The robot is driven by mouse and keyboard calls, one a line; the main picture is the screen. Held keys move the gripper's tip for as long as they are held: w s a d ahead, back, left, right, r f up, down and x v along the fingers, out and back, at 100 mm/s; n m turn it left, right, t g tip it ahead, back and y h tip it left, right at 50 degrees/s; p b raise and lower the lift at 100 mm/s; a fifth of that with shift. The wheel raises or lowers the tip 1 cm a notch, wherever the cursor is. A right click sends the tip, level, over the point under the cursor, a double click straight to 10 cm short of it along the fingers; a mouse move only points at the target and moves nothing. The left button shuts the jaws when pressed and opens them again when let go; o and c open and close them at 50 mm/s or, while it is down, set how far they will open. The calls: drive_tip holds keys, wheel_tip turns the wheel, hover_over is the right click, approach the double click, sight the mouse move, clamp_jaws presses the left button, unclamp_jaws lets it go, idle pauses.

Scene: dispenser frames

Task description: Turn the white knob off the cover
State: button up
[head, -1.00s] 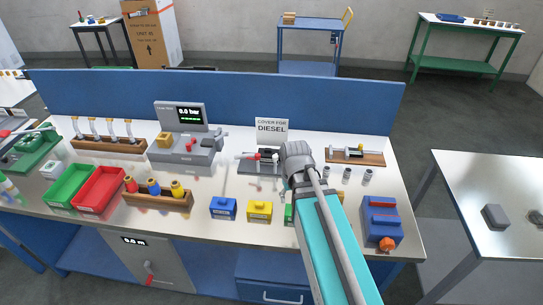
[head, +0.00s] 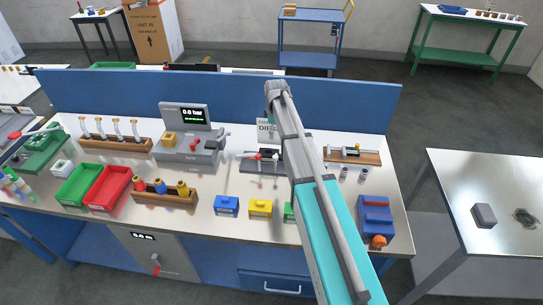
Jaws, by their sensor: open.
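A dark fixture (head: 262,166) stands on the bench below the sign (head: 264,126) that reads as cover for diesel. Small red parts (head: 258,156) and a pale tip at its left end show on it; I cannot make out a white knob for sure. My arm hides the fixture's right side and part of the sign. My gripper (head: 269,103) is at the far end of my raised arm, in front of the sign's upper edge. It is open, small and mostly hidden, and appears apart from the fixture.
A grey gauge station (head: 190,150) reading 0.0 bar stands to the left. Wooden racks (head: 165,198), red (head: 108,188) and green trays, and blue (head: 227,206) and yellow (head: 260,208) blocks crowd the bench. A blue partition (head: 130,100) runs along the back.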

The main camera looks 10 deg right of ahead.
sight(275, 156)
drive_tip(key=shift+f, duration=0.2)
wheel_tip(275, 156, down, 13)
drive_tip(key=b, duration=1.3)
drive_tip(key=shift+f+b, duration=0.2)
drive_tip(key=shift+b, duration=0.2)
idle(0.4)
